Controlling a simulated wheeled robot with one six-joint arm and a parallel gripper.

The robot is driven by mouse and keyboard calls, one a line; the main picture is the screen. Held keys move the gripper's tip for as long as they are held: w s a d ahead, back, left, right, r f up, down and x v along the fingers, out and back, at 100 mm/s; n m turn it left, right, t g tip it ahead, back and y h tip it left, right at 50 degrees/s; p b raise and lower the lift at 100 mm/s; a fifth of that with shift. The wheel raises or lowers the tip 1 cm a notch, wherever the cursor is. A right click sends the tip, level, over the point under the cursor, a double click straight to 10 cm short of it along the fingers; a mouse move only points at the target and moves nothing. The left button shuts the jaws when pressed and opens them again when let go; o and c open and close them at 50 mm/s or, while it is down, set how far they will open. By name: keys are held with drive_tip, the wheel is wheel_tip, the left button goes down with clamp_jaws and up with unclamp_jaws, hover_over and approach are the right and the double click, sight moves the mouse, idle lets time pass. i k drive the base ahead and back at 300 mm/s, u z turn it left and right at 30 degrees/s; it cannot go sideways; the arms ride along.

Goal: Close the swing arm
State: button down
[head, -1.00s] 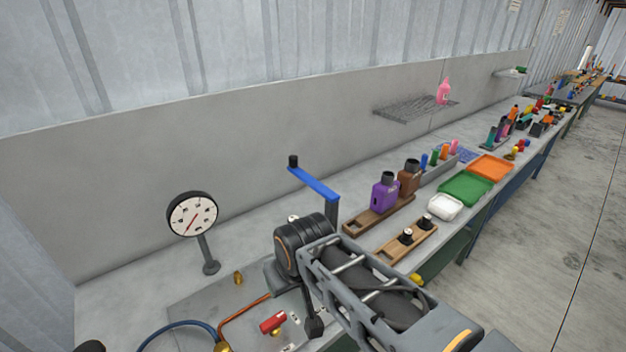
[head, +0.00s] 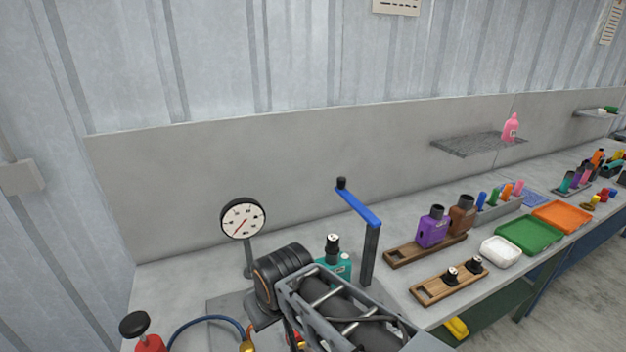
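The swing arm (head: 357,207) is a blue bar on top of a dark upright post (head: 369,255). It has a black knob (head: 341,183) at its free end. The bar points back and left from the post, toward the grey wall panel. A teal bottle with a black cap (head: 333,246) stands left of the post, partly hidden by my arm. My arm's links and a black ribbed joint fill the bottom middle, in front of the post and apart from the blue bar in the picture. My gripper's fingers do not show.
A round dial gauge (head: 243,218) stands left of my arm. A red object with a black knob (head: 135,325) and a blue hose (head: 205,320) are at bottom left. Wooden holders, a purple bottle (head: 433,228), a white tray (head: 500,251) and a green tray (head: 528,235) lie right.

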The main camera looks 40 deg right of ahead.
sight(373, 220)
drive_tip(key=u, duration=1.95)
drive_tip(key=k, duration=1.2)
drive_tip(key=z, duration=1.6)
